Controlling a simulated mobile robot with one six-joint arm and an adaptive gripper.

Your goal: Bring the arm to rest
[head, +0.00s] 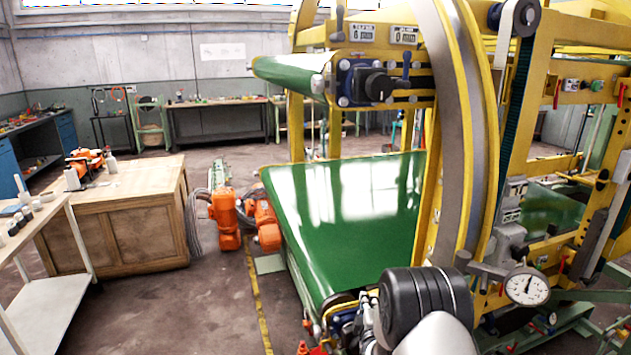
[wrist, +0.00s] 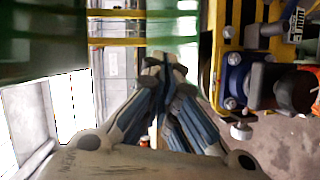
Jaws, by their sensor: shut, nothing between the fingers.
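My gripper (wrist: 162,66) shows in the wrist view, its two dark blue-grey fingers closed together at the tips with nothing between them. It appears near the yellow machine, whose black and blue bearing block (wrist: 240,80) is to the right of the fingers. No contact with the machine is visible. In the head view, a dark ribbed joint and pale link of my arm show at the bottom, in front of the machine. The gripper itself is not visible there.
The yellow ring inverter (head: 465,120) fills the right side, with a green belt (head: 350,200), an upper green roller (head: 290,72) and a dial gauge (head: 527,287). An orange robot (head: 225,215) stands left of the belt. A wooden bench (head: 140,215) and open floor lie further left.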

